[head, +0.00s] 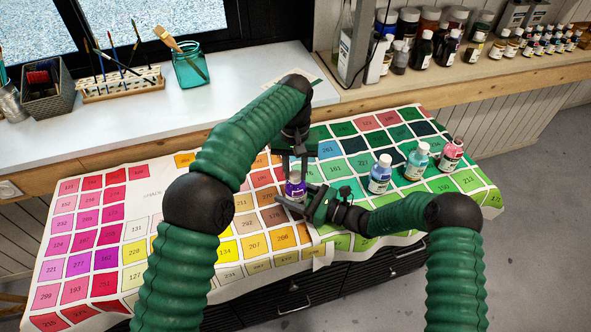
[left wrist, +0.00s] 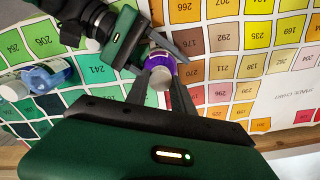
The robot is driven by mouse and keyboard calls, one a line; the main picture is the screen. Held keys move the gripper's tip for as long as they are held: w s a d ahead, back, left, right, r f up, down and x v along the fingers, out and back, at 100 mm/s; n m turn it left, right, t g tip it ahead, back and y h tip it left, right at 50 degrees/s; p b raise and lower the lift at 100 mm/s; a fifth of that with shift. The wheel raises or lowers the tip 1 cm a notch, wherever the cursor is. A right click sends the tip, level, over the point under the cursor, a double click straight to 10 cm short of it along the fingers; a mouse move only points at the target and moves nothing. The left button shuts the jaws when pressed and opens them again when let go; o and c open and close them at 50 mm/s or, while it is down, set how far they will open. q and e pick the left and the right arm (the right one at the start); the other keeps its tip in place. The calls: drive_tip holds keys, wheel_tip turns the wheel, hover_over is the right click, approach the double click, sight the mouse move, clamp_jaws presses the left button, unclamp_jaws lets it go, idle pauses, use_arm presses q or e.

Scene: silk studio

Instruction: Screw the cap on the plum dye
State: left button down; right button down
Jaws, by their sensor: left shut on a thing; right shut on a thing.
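The plum dye bottle (head: 296,190), with a purple body, stands upright on the chart-covered table in the head view. My right gripper (head: 299,203) comes in low from the right and is shut on its body. My left gripper (head: 294,170) reaches down from above and is shut on the pale cap (left wrist: 159,77) at the bottle's top. In the left wrist view the cap sits between the left fingers, in line with the purple bottle (left wrist: 162,62). Whether the cap's thread is engaged is hidden.
Blue (head: 380,174), teal (head: 417,162) and red (head: 452,153) dye bottles stand in a row to the right, close to my right arm. The colour chart (head: 133,254) is clear on the left. A brush rack (head: 120,85) and glass jar (head: 190,66) stand on the back counter.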

use_arm(q)
drive_tip(key=c, duration=1)
unclamp_jaws()
wheel_tip(320, 180, up, 7)
drive_tip(key=shift+w+r, duration=0.1)
drive_tip(key=shift+r, duration=0.1)
use_arm(e)
drive_tip(key=shift+c, duration=2.1)
unclamp_jaws()
